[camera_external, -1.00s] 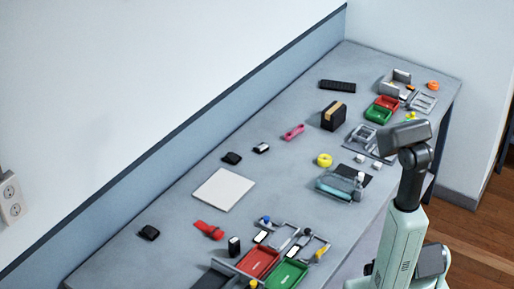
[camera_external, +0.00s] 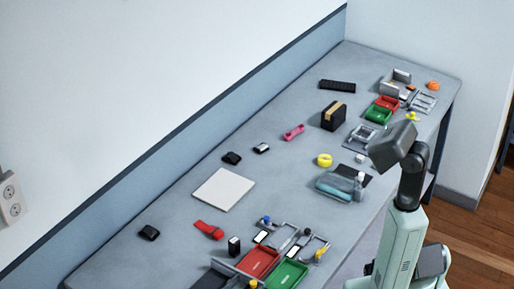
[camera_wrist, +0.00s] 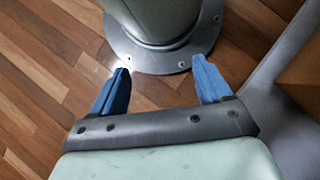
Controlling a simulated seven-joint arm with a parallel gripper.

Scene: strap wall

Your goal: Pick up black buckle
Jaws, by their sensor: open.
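Two small black pieces lie on the table in the external view, one at the near left (camera_external: 149,233) and one near the wall (camera_external: 232,158). They are too small to tell which is the black buckle. My gripper (camera_wrist: 160,70) shows in the wrist view with its two blue fingers wide apart and nothing between them. It points down over the wooden floor beside my own base, away from the table pieces. In the external view its fingers cannot be made out.
Red (camera_external: 259,262) and green (camera_external: 286,274) trays sit at the front. A black box (camera_external: 333,116) stands farther back.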

